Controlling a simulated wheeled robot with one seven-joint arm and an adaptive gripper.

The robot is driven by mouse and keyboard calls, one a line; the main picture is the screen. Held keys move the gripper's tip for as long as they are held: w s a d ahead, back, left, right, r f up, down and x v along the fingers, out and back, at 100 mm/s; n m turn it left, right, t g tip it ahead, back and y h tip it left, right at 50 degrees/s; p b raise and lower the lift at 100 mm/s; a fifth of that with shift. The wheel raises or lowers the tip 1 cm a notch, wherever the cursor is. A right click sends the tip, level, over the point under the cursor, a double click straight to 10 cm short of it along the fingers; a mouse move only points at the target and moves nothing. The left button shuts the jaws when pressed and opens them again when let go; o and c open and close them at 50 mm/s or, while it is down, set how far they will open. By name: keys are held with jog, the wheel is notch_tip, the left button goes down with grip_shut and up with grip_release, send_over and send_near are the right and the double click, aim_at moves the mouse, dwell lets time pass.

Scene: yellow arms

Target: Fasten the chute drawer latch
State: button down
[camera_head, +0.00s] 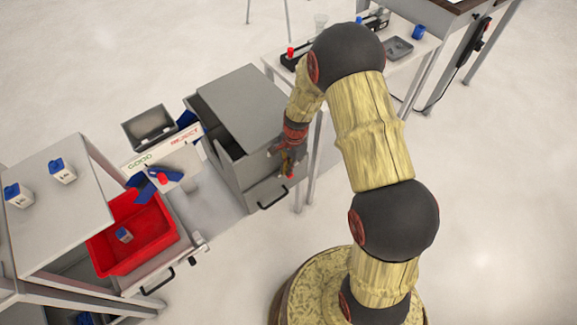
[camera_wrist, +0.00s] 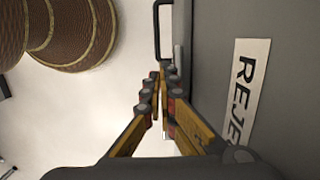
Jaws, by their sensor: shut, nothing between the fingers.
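The grey chute cabinet (camera_head: 240,100) stands left of my arm, with a drawer front (camera_head: 262,193) low on its near side. The drawer's black handle (camera_head: 272,198) also shows at the top of the wrist view (camera_wrist: 157,25). My gripper (camera_head: 287,165) is at the upper right of this drawer front; its fingers (camera_wrist: 162,75) are shut and empty, alongside the grey face with a REJECT label (camera_wrist: 247,85). I cannot tell whether they touch the face. A small red spot (camera_head: 292,177) shows by the fingertips; the latch itself is not clear, partly hidden by my gripper.
A red bin (camera_head: 135,235) with a blue-and-white item sits left in an open drawer with a black handle (camera_head: 158,283). A grey table (camera_head: 60,205) is at far left. A white table (camera_head: 415,45) stands behind my arm. Floor right is clear.

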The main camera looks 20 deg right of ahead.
aim_at(291, 175)
jog(key=shift+a+f+p, duration=0.1)
jog(key=shift+f+p, duration=0.4)
jog(key=shift+f, duration=0.4)
jog(key=shift+f+p, duration=0.3)
jog(key=shift+f, duration=0.6)
jog(key=shift+w+d+f+p, duration=0.1)
jog(key=shift+d+f+p, duration=0.25)
jog(key=shift+f+p, duration=0.15)
jog(key=shift+w+d+f+p, duration=0.1)
jog(key=shift+d+f+p, duration=0.25)
jog(key=shift+f, duration=0.25)
jog(key=shift+w+d+f+h, duration=0.15)
jog(key=shift+f+h, duration=0.3)
jog(key=shift+h, duration=0.25)
jog(key=shift+d+f, duration=0.4)
jog(key=shift+d, duration=0.05)
jog(key=shift+f, duration=0.1)
jog(key=shift+w+d+f+t+h+b, duration=0.2)
jog(key=shift+t+h+b, duration=0.2)
jog(key=shift+h+b, duration=0.2)
jog(key=shift+d+h, duration=0.2)
jog(key=shift+h, duration=0.1)
jog(key=shift+a+b, duration=0.15)
jog(key=shift+b, duration=0.15)
